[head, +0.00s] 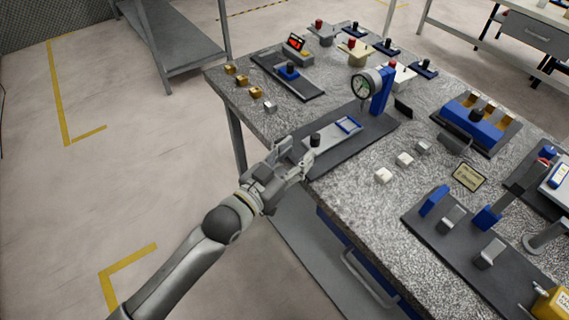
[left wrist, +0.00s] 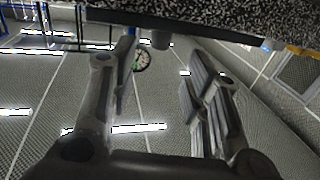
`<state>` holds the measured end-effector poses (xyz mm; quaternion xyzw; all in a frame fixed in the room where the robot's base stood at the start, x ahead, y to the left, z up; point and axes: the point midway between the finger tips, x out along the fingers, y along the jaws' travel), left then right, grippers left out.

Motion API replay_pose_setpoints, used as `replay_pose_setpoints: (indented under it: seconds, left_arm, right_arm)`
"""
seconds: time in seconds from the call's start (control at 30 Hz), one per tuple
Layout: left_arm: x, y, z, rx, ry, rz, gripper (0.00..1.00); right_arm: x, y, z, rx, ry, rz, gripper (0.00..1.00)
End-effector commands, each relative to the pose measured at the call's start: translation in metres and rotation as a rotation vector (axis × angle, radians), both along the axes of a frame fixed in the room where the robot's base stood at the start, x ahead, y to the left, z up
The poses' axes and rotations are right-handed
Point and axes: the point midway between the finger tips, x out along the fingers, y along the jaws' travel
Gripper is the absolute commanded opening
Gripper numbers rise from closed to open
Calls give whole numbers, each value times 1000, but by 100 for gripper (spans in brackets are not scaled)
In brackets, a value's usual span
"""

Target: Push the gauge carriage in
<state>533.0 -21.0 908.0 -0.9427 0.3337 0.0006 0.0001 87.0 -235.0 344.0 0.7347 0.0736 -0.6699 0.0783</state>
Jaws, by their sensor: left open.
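The gauge carriage is a light grey slide (head: 330,138) with a blue frame (head: 348,125) on its far part and a black knob (head: 315,140) at its near end. It lies on a dark base plate (head: 376,133) at the table's near left edge. A round dial gauge (head: 362,86) hangs on a blue post (head: 382,92) over the far end of the base; the dial also shows in the left wrist view (left wrist: 141,62). My left gripper (head: 294,156) is open and empty, just beside the knob on the near side. Whether it touches the knob is unclear. My right gripper is out of view.
White and grey blocks (head: 404,159) stand right of the base. A small sign (head: 469,178) and a dark fixture plate (head: 440,235) lie farther right. Brass cubes (head: 242,81) and another slide fixture (head: 300,80) are behind. The floor at left is clear.

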Motion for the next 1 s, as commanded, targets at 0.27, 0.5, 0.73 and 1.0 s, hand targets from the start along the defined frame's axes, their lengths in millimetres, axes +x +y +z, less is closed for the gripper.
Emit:
replay_pose_setpoints:
  seconds: [0.27, 0.5, 0.73, 1.0]
  left_arm:
    - [-28, 22, 0, -1, 1, 0, 44]
    - [-31, 25, 1, -1, -2, 0, 44]
    - [-32, 26, -1, 4, 8, 4, 44]
    - [-51, 60, -56, 142, 247, 120, 44]
  right_arm:
    - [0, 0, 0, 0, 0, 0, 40]
    - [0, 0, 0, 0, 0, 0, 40]
    - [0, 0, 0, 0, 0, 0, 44]
    - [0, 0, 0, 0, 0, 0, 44]
